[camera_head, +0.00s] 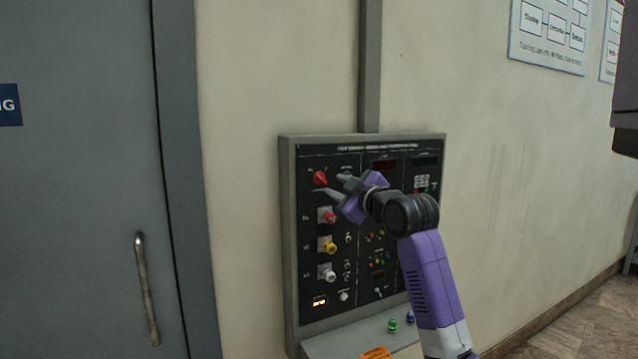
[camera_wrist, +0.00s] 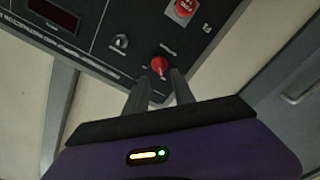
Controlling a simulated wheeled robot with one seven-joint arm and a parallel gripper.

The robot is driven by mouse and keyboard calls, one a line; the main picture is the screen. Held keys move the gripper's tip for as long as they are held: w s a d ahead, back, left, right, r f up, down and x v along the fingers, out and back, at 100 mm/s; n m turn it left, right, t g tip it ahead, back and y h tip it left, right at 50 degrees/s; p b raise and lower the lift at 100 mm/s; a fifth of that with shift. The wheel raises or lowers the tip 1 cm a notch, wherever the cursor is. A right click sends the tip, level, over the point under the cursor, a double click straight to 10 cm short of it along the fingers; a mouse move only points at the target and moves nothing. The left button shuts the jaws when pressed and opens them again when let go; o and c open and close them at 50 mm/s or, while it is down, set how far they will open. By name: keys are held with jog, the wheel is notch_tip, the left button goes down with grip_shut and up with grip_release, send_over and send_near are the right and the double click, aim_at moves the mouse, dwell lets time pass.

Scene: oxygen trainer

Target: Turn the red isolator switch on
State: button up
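The red isolator switch (camera_head: 320,178) is a red rotary knob at the upper left of the black control panel. It also shows in the wrist view (camera_wrist: 160,65), just beyond my fingertips, with its pointer visible. My gripper (camera_head: 329,184) is open and empty, its two fingers spread apart just right of and slightly below the knob in the head view. In the wrist view my fingers (camera_wrist: 161,80) point at the knob, with a gap between them. I cannot tell exactly how far the tips are from it.
The panel frame (camera_head: 289,230) is fixed to the wall. A sloped shelf (camera_head: 330,344) juts out below. A grey door (camera_head: 80,200) stands left.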

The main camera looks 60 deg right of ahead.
aim_at(323, 180)
jog(key=p+x, duration=0.1)
jog(key=x, duration=0.6)
jog(key=shift+d+p, duration=0.15)
jog(key=shift+p, duration=0.2)
grip_shut()
